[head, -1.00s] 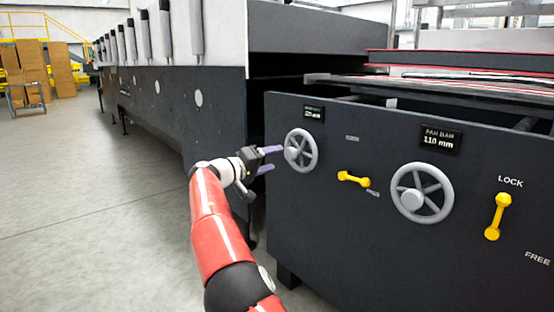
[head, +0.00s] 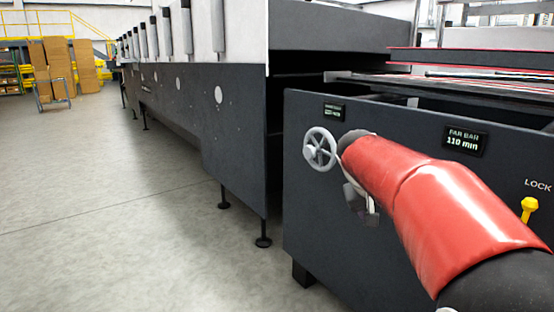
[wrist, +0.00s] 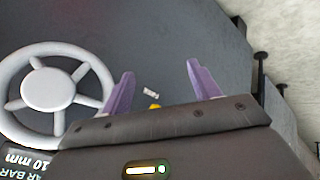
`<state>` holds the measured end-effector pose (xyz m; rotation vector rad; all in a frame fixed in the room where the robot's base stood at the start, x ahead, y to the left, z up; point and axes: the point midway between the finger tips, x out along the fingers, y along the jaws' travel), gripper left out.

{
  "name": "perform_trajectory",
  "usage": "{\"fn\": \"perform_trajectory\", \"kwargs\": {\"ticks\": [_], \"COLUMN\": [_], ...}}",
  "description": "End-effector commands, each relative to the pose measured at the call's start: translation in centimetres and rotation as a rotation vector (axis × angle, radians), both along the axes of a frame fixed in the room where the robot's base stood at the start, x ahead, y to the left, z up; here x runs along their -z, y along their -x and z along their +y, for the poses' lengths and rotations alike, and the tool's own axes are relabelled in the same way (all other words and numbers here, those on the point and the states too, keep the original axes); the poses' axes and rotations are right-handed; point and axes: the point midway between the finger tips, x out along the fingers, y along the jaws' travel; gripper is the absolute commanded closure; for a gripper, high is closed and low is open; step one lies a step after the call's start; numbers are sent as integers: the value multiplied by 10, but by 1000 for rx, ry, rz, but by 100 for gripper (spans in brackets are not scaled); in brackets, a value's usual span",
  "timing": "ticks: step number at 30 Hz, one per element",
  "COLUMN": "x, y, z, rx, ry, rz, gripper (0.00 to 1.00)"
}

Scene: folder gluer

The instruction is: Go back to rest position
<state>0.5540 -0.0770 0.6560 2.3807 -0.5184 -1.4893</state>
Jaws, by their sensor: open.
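My red arm reaches in from the lower right of the head view and folds back across the dark control panel (head: 325,225). My gripper (wrist: 160,70) shows in the wrist view with two purple fingers apart and nothing between their tips. In the head view the gripper is mostly hidden behind my forearm. A grey handwheel (wrist: 48,90) is to the left of the fingers in the wrist view, apart from the fingertips. A bit of yellow (wrist: 155,106) shows between the fingers near their base.
Another grey handwheel (head: 320,149) is just left of my arm. Displays (head: 465,142) and a yellow lever (head: 529,209) are on the panel. The long machine (head: 235,130) runs back at the left. Open floor (head: 100,220) lies left; boxes (head: 60,62) stand far back.

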Motion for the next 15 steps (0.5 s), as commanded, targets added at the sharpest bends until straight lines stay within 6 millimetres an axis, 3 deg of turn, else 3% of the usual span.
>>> {"fn": "perform_trajectory", "kwargs": {"ticks": [1, 9, 15], "x": [3, 37, 69], "y": [30, 163, 229], "z": [0, 34, 58], "rx": [-12, -106, -144], "ry": [-64, -307, -388], "rz": [2, -5, -21], "gripper": [39, 39, 39]}}
